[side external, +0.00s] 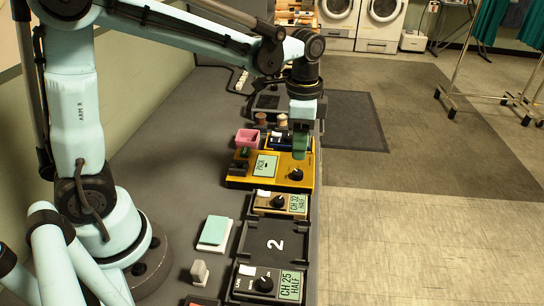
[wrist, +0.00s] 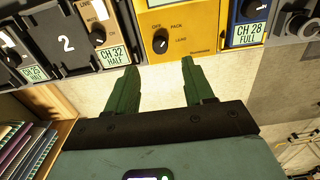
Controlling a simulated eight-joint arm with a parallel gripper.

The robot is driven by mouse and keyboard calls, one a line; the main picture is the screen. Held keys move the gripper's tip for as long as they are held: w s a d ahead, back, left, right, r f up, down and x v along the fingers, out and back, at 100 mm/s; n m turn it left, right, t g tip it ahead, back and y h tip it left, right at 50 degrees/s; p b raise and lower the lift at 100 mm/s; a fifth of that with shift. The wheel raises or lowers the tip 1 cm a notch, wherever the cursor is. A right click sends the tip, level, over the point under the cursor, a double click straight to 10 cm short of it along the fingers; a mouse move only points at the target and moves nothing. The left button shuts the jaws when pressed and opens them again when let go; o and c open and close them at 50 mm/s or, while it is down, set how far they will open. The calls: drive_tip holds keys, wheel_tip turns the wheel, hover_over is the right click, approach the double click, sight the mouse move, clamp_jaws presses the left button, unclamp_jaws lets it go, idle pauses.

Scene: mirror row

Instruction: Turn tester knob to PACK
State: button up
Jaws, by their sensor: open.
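The yellow tester (side external: 240,181) sits in the row on the grey bench, and it also fills the upper middle of the wrist view (wrist: 205,22). Its black knob (side external: 296,174) is near the front edge; in the wrist view the knob (wrist: 160,43) has OFF, PACK and LOAD printed around it. I cannot tell for sure which mark it points to. The tester's pale screen (side external: 263,166) shows small lettering, hard to read. My gripper (side external: 301,150) is open and empty, above the tester's far end. In the wrist view the green fingers (wrist: 159,68) are apart, with the knob beyond them.
A CH 32 HALF unit (wrist: 102,35) and a CH 28 FULL unit (wrist: 250,14) flank the tester. An empty bay marked 2 (side external: 275,245) and a CH 25 HALF unit (side external: 265,283) lie nearer. A pink bin (side external: 247,138) stands behind the tester. Open floor lies right of the bench.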

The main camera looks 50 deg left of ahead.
drive_tip(key=shift+r, duration=2.25)
drive_tip(key=shift+s, duration=0.1)
drive_tip(key=s+a+f+n+t, duration=0.1)
drive_tip(key=s+a+n+t, duration=0.2)
drive_tip(key=s+n+t, duration=0.4)
drive_tip(key=s+n, duration=0.2)
drive_tip(key=shift+s+f, duration=0.3)
drive_tip(key=shift+s, duration=0.05)
